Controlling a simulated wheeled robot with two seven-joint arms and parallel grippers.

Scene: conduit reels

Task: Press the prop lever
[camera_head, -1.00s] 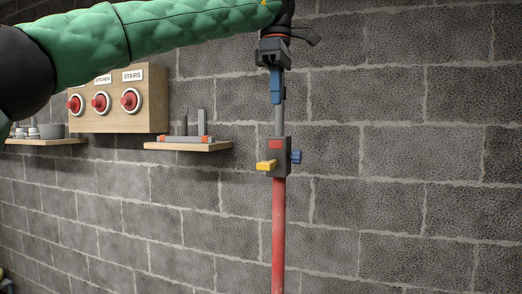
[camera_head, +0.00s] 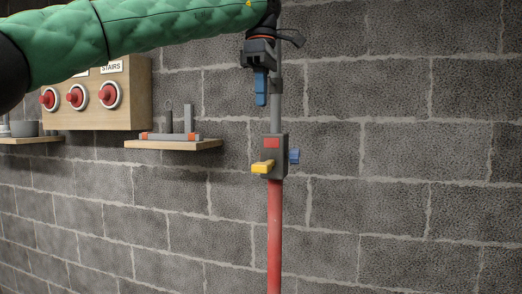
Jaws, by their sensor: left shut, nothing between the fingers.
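The prop is an upright pole, with a red lower tube (camera_head: 274,235) and a thinner grey upper tube (camera_head: 276,112). A dark grey block (camera_head: 278,168) joins them. It carries a yellow lever (camera_head: 262,167) sticking out to the left, a red patch (camera_head: 272,142) on its front and a blue knob (camera_head: 294,157) on its right side. My left gripper (camera_head: 261,103), with blue fingers, points down above the yellow lever, apart from it and just left of the grey tube. It is shut and empty. My right gripper does not show.
A wooden box (camera_head: 135,95) with several red buttons hangs on the grey block wall at left, one label reading STAIRS. A small wooden shelf (camera_head: 172,145) holds a grey and orange tool. Another shelf (camera_head: 30,141) holds a bowl. The wall right of the prop is bare.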

